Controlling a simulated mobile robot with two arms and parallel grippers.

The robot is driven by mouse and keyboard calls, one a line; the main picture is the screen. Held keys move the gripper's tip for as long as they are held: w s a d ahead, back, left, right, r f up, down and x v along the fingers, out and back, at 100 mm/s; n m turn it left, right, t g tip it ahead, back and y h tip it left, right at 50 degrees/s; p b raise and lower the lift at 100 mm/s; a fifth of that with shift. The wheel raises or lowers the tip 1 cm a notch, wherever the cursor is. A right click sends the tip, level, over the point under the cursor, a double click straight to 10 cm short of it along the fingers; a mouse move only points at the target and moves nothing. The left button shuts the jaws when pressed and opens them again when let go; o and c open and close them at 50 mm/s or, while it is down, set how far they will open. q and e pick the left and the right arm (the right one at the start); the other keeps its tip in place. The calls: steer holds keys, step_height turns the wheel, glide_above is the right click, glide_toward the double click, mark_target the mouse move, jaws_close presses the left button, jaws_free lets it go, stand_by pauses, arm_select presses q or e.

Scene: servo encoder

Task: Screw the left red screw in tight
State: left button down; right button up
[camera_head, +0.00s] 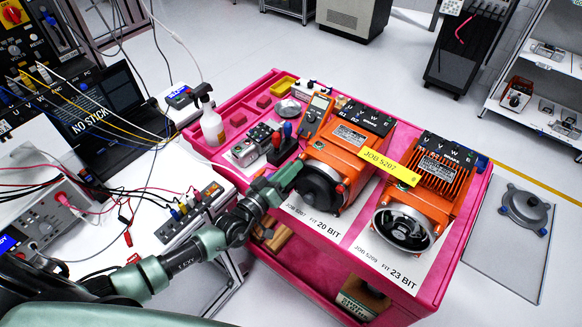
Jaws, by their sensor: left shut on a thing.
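The left orange motor (349,143) stands on the pink cart with a dark round encoder (319,188) on its front. A small red screw (340,188) shows at the right edge of the encoder. My left gripper (294,169) reaches in from the left and is shut at the encoder's upper left edge. The left red screw is hidden there by the fingers. How deep it sits does not show. My right gripper is not in view.
A second orange motor (433,178) with an open round front stands to the right. A yellow tag (391,167) lies between the motors. Screwdrivers in a stand (281,149) and a spray bottle (209,122) are behind my gripper. A bench with cables (160,190) is left.

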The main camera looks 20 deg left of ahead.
arm_select(q)
steer(key=shift+s+f+m, duration=0.2)
steer(key=shift+f+m, duration=0.2)
steer(key=shift+m, duration=0.2)
steer(key=c, duration=1.4)
jaws_free()
steer(key=shift+o, duration=0.5)
steer(key=shift+a+r, duration=0.1)
steer(key=shift+r, duration=0.2)
steer(key=b+v, duration=0.1)
steer(key=v, duration=0.7)
steer(key=shift+b, duration=0.4)
